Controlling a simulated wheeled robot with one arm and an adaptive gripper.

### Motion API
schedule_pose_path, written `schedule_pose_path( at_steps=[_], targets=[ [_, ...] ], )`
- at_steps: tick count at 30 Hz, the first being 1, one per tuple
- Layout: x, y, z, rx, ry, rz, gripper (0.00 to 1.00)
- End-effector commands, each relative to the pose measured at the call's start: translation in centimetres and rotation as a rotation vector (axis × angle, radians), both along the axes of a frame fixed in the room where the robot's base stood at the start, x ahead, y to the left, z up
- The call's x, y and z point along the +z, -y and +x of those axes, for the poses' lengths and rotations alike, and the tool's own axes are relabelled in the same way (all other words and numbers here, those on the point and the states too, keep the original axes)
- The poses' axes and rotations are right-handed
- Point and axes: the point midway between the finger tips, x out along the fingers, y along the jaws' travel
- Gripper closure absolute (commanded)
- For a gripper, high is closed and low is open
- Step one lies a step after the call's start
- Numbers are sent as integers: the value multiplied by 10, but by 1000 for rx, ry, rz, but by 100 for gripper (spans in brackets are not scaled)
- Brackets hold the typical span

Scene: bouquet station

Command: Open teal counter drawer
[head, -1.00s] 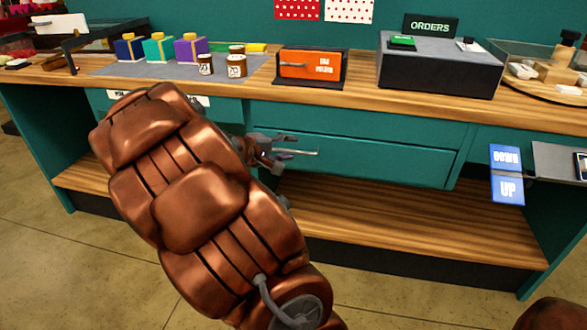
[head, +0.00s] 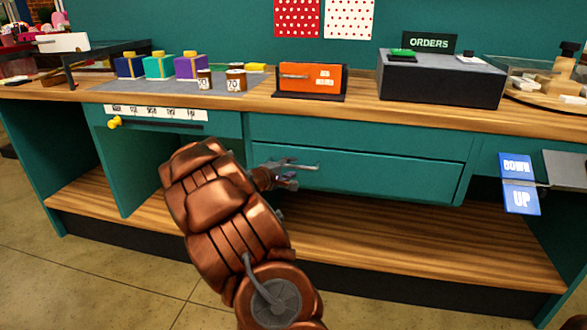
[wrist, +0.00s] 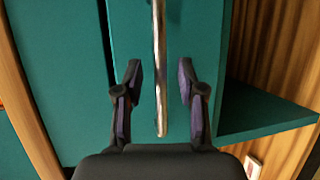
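The teal counter drawer (head: 390,172) is the lower wide front under the wooden counter; its front looks slightly proud of the panel above. Its metal bar handle (head: 300,167) runs sideways near my gripper (head: 277,172). In the wrist view the handle (wrist: 160,70) runs upright down the middle, between the two fingers of my gripper (wrist: 160,82). The fingers are apart, with a gap on each side of the handle. The fingertips do not visibly touch it. My arm hides the left end of the drawer front in the head view.
The wooden counter (head: 420,112) carries an orange box (head: 312,78) and a dark box (head: 440,80) with an ORDERS sign. A blue DOWN/UP panel (head: 519,185) hangs at the right. A wooden lower shelf (head: 400,250) lies below the drawer. A yellow knob (head: 115,122) sits at the left.

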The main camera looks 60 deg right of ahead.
Motion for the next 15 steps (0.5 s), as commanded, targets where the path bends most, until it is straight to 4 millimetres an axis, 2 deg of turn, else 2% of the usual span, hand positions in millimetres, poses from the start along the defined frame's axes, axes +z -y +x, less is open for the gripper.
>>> schedule_pose_path(
  at_steps=[6,15],
  targets=[
    [-4,18,0,0,1,0,61],
    [-4,20,-1,0,0,0,61]
  ],
)
